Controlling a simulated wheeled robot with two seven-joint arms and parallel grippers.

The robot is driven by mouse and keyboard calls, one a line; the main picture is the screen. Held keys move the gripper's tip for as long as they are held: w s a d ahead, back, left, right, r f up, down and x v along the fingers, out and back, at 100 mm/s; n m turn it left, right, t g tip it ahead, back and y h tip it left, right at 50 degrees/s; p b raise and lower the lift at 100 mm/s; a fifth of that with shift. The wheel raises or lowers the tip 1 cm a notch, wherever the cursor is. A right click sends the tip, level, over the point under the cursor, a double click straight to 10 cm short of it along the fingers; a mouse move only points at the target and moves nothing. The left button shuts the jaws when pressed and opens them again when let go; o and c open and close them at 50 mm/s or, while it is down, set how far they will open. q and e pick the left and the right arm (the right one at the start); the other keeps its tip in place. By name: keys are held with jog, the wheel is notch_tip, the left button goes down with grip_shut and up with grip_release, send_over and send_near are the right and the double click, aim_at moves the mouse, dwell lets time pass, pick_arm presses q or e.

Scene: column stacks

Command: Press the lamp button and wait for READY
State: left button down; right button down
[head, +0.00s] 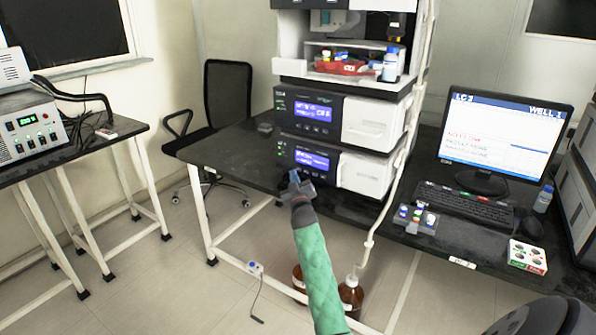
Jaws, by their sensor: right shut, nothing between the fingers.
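A stack of lab modules stands on the dark bench. The lower module's blue display (312,160) and the upper module's blue display (313,112) are lit, each with small buttons below it. The text is too small to read, so I cannot tell whether READY shows. I cannot tell which control is the lamp button. My right gripper (295,180), on the green-sleeved arm, is shut and empty, just in front of the lower module's front. It overlaps the area left of and below the lower display; I cannot tell whether it touches. My left gripper is not in view.
A monitor (500,140) with a keyboard (465,205) and a small vial rack (415,218) stands on the right. Brown bottles (350,295) stand on the floor below the bench. The bench top (225,155) left of the stack is largely clear.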

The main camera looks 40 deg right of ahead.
jog(key=shift+w+d, duration=0.1)
jog(key=shift+d, duration=0.1)
jog(key=shift+w+d, duration=0.1)
jog(key=shift+d, duration=0.1)
jog(key=shift+w+d, duration=0.15)
jog(key=shift+d, duration=0.3)
dwell(1.4)
jog(key=shift+s+a+f, duration=0.2)
jog(key=shift+s+a, duration=0.1)
jog(key=shift+a, duration=0.45)
jog(key=shift+r+p, duration=0.1)
jog(key=shift+p, duration=0.2)
jog(key=shift+s+a+p, duration=0.15)
jog(key=shift+s+a, duration=0.2)
jog(key=shift+a, duration=0.4)
jog(key=shift+s+a+p, duration=0.15)
jog(key=shift+s+a, duration=0.15)
jog(key=shift+a, duration=0.5)
jog(key=shift+s+a+p, duration=0.15)
jog(key=shift+s+a, duration=0.2)
jog(key=shift+a, duration=0.4)
